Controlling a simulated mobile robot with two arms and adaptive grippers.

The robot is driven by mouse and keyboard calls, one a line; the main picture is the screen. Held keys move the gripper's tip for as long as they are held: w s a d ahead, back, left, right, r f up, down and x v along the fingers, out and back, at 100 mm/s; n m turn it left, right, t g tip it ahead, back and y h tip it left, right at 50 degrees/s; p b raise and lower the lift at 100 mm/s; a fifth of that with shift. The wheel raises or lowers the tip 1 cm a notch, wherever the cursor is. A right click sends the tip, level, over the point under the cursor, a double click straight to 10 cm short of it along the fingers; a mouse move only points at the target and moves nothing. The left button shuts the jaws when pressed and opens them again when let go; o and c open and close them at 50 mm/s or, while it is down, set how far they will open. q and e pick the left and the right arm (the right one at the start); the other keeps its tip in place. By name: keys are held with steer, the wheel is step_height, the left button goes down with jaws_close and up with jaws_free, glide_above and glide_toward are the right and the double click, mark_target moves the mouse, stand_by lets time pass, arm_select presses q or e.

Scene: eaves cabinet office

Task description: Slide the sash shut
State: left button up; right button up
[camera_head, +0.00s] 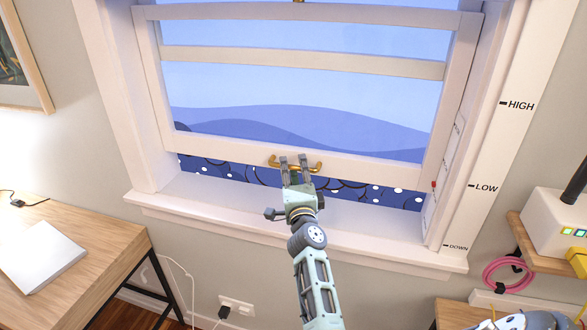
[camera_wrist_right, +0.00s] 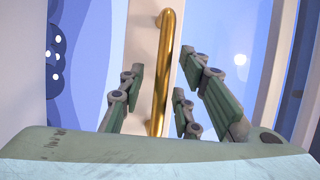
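The white window sash (camera_head: 300,152) is raised, with an open gap under its bottom rail showing dark blue, white-dotted scenery. A brass bar handle (camera_head: 274,163) is fixed on the bottom rail; it also shows in the right wrist view (camera_wrist_right: 160,75). My right gripper (camera_head: 296,157) reaches up to the handle's middle. Its fingers are spread, and in the wrist view (camera_wrist_right: 165,72) the bar lies between them with space on both sides; I cannot tell whether it is deep between the pads. My left gripper is out of view.
The white sill (camera_head: 380,235) runs below the gap. Marks HIGH, LOW and DOWN (camera_head: 456,247) are on the right trim, and a red marker (camera_head: 433,184) is on the jamb. A desk with a laptop (camera_head: 42,257) stands left; a shelf (camera_head: 545,245) with a white device is right.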

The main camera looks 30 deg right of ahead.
steer(key=shift+w+d+r, duration=0.15)
steer(key=shift+w+d, duration=0.05)
steer(key=shift+w, duration=0.15)
steer(key=shift+c, duration=0.3)
jaws_close()
